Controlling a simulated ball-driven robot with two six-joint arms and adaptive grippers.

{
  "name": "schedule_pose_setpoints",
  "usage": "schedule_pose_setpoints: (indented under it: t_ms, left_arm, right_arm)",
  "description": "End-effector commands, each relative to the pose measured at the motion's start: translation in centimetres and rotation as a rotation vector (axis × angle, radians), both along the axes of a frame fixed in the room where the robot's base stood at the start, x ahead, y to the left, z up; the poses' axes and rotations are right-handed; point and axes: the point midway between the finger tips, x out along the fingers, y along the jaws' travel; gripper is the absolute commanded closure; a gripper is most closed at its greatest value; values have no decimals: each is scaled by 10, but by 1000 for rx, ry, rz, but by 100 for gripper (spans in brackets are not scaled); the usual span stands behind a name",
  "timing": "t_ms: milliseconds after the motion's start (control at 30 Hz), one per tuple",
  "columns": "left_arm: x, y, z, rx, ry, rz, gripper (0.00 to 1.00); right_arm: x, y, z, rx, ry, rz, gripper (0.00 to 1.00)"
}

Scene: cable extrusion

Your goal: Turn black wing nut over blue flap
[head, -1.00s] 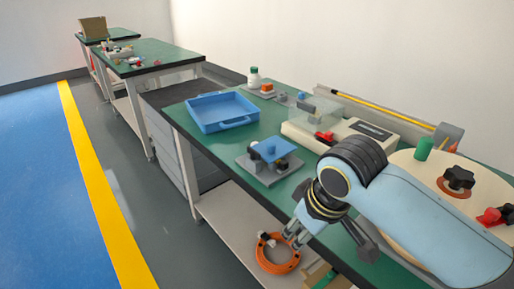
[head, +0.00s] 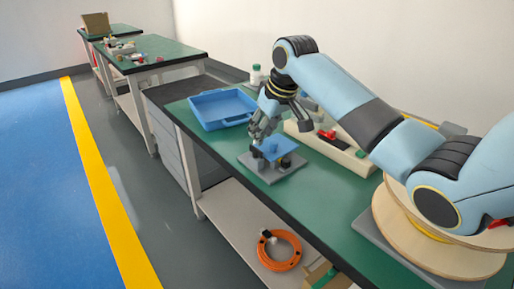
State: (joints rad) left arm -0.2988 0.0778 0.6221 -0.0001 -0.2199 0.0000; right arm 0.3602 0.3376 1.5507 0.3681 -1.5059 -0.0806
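The blue flap (head: 277,148) sits on a small fixture with a grey base plate (head: 262,171) on the green table. Dark round parts show under and beside the flap; one of them (head: 285,162) is at its right front. I cannot tell for sure which is the black wing nut. My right gripper (head: 256,139) points down at the left back edge of the flap, very close to it. Its fingers are small in view, and I cannot tell whether they touch anything. My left gripper is not in view.
A blue tray (head: 222,107) lies behind the fixture. A white device with a red part (head: 326,134) stands to the right. A wooden spool (head: 440,240) is at the front right. An orange cable coil (head: 279,251) lies on the lower shelf. The table front of the fixture is clear.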

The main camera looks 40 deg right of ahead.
Motion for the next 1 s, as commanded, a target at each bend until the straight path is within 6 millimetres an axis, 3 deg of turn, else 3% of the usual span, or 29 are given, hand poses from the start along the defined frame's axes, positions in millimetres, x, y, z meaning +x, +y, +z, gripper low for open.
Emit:
schedule_pose_setpoints:
  t_ms: [100, 300, 733, 933, 1000]
  left_arm:
    - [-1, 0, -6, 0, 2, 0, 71]
    - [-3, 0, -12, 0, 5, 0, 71]
    - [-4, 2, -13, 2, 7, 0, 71]
    - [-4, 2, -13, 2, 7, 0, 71]
    - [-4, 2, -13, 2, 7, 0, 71]
  right_arm:
    - [9, 2, -26, 2, 2, 0, 73]
    - [21, 2, -54, 1, 0, 0, 73]
    - [26, 3, -63, -1, -1, 1, 73]
    - [26, 3, -63, -1, -1, 1, 99]
    - [26, 3, -63, -1, -1, 1, 100]
